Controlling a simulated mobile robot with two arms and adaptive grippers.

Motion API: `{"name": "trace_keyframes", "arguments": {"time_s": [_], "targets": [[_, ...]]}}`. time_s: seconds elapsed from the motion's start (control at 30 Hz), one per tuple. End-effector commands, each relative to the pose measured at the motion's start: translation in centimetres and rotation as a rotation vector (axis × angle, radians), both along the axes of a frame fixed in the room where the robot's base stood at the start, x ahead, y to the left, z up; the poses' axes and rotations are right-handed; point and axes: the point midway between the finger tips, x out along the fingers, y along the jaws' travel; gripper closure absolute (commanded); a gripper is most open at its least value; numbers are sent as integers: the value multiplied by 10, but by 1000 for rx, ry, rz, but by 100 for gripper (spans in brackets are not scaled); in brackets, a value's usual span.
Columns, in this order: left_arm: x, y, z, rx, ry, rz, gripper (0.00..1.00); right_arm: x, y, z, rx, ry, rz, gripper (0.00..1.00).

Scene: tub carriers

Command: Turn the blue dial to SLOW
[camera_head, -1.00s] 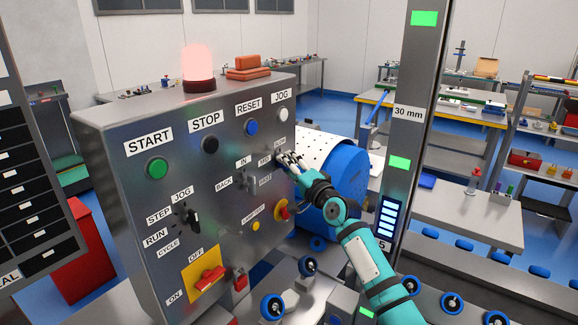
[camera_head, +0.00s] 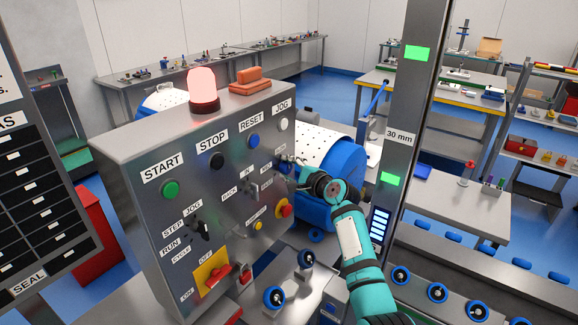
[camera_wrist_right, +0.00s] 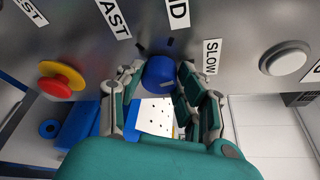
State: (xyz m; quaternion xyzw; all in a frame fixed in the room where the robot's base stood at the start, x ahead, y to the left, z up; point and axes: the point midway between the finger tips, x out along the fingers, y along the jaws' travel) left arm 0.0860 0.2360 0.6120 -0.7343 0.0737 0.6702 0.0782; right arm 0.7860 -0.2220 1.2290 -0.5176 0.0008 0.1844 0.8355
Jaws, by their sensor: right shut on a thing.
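The blue dial (camera_wrist_right: 159,72) is on the grey panel face in the right wrist view, between the two fingers of my right gripper (camera_wrist_right: 161,78). The fingers are shut on it from both sides. The SLOW label (camera_wrist_right: 211,56) is just right of the dial. A label ending in AST (camera_wrist_right: 114,18) is at upper left, and one ending in ID (camera_wrist_right: 178,12) is above. The dial's pointer cannot be made out. In the head view my right gripper (camera_head: 285,164) reaches the panel's right side and mostly hides the dial. My left gripper is not in view.
The control panel (camera_head: 140,215) also carries a green START button (camera_head: 170,188), a blue RESET button (camera_head: 253,141), a white JOG button (camera_head: 284,124) and a red-and-yellow knob (camera_head: 283,208) below my gripper. A metal post (camera_head: 407,120) stands right of my arm.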

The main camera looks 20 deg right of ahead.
Motion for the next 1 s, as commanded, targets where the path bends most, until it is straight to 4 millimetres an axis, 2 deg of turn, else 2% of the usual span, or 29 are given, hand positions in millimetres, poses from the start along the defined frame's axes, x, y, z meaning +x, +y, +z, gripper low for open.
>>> {"name": "trace_keyframes", "arguments": {"time_s": [0.4, 1.0], "targets": [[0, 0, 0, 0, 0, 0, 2, 0, -1, 0, 181, 144, 1, 97], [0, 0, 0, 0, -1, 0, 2, 0, -1, -1, 217, 174, 1, 97]]}}
